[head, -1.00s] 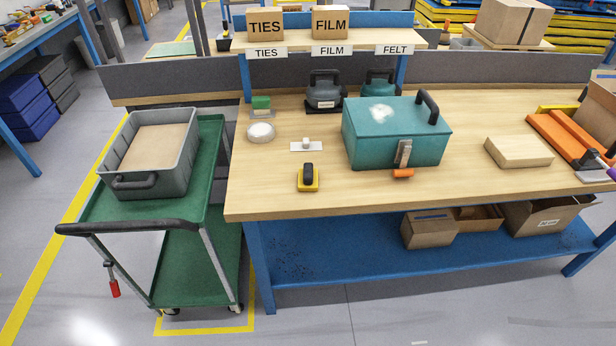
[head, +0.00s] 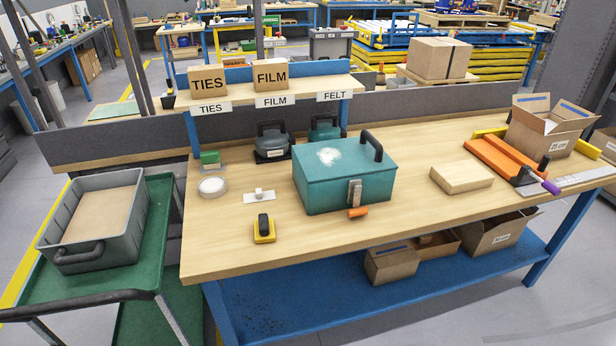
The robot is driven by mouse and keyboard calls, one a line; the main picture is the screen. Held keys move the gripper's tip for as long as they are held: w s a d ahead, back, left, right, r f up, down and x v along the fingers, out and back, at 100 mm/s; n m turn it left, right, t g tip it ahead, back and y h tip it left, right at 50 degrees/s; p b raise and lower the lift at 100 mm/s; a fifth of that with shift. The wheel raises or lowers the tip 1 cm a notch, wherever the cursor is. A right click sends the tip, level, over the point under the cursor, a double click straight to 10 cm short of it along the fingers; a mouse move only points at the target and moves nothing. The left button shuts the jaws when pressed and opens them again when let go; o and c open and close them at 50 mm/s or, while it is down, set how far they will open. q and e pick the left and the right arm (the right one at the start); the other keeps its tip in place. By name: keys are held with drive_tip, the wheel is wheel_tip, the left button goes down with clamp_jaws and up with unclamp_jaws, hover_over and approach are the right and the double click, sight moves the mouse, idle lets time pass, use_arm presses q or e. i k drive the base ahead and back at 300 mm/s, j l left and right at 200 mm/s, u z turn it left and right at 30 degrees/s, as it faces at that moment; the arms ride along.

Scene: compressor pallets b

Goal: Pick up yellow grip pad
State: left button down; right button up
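The yellow grip pad (head: 264,229) lies on the wooden workbench (head: 225,255) near its front left edge, in the head view. It has a yellow base and a black handle on top. Nothing covers it. Neither of my grippers shows in the head view.
A teal toolbox (head: 345,178) stands right of the pad, with an orange piece (head: 358,212) before it. A white tape roll (head: 212,187) and a small white plate (head: 259,196) lie behind the pad. A green cart (head: 157,225) with a grey bin (head: 120,240) stands left of the bench.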

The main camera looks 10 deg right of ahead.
sight(264, 227)
drive_tip(key=i+l, duration=0.2)
drive_tip(key=l, duration=0.15)
drive_tip(key=i+l+u, duration=0.1)
drive_tip(key=l, duration=0.3)
drive_tip(key=i+l, duration=0.2)
drive_tip(key=l, duration=0.15)
drive_tip(key=i+l+u, duration=0.15)
drive_tip(key=l, duration=0.25)
